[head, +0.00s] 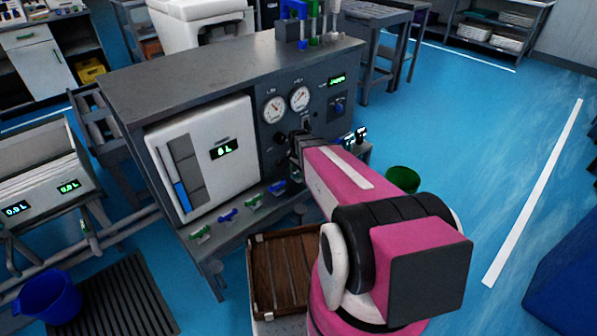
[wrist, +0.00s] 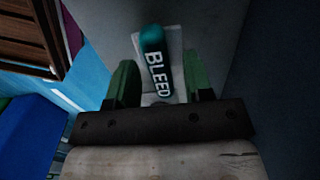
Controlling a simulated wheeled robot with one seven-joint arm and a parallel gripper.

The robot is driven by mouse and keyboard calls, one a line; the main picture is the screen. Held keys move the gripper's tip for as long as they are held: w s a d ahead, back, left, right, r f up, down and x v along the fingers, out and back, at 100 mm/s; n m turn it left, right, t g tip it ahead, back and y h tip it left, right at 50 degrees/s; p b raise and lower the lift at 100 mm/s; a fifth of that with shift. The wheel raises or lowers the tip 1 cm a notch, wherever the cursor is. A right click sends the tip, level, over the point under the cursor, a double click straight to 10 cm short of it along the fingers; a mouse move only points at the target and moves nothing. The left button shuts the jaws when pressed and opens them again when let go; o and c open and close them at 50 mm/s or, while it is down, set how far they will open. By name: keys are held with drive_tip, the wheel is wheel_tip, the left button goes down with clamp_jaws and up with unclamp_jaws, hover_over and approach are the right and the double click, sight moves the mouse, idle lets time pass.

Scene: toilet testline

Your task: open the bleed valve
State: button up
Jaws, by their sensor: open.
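In the wrist view, the bleed valve handle (wrist: 157,68) is a teal lever marked "BLEED", on a pale plate (wrist: 176,50). My gripper (wrist: 160,83) is open, with one green finger to the left of the lever and one to the right. The lever lies between the fingers, with a gap on each side. In the head view, my pink arm reaches to the front of the grey test bench (head: 250,62), and my gripper is largely hidden there. The bleed lever cannot be made out in the head view.
Two round gauges (head: 287,104) and a white tank panel (head: 205,160) are on the bench front. Several small coloured valves (head: 228,215) line its lower ledge. A wooden crate (head: 262,285) stands below, and a green bucket (head: 403,179) is at the right. Blue floor is free further right.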

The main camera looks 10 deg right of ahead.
clamp_jaws()
drive_tip(key=shift+n, duration=0.3)
drive_tip(key=n, duration=0.3)
drive_tip(key=shift+n, duration=0.4)
drive_tip(key=n, duration=1.3)
drive_tip(key=shift+n, duration=0.4)
